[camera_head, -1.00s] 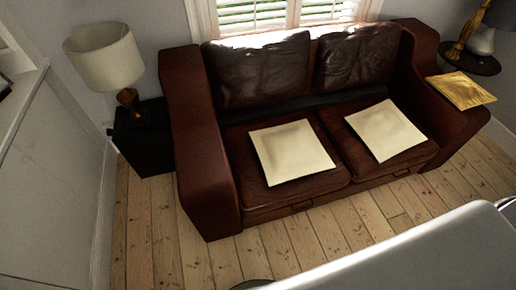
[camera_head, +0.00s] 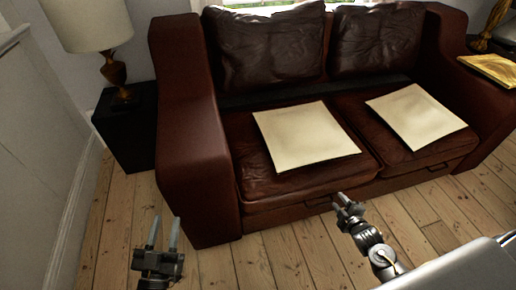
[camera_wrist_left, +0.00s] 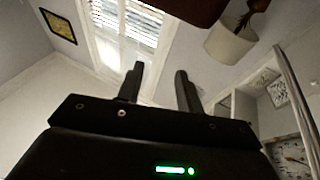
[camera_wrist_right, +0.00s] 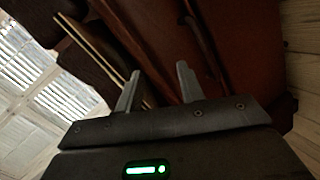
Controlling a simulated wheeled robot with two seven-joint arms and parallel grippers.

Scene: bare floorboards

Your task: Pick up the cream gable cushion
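Two flat, square cream cushions lie on the brown leather sofa's seat: one on the left seat (camera_head: 305,135) and one on the right seat (camera_head: 415,116). I cannot tell which is the gable one. My right gripper (camera_head: 347,200) is open and empty, in front of the sofa's front edge, below and right of the left-hand cushion. My left gripper (camera_head: 164,235) is open and empty, over the floor near the sofa's left arm, apart from both cushions. The right wrist view shows the sofa's leather and a thin pale edge (camera_wrist_right: 95,40), perhaps a cushion.
The sofa (camera_head: 190,130) has raised arms and two dark back cushions. A lamp (camera_head: 90,30) stands on a dark side table (camera_head: 128,130) at left. A wall runs along the left. Bare floorboards (camera_head: 270,262) lie in front.

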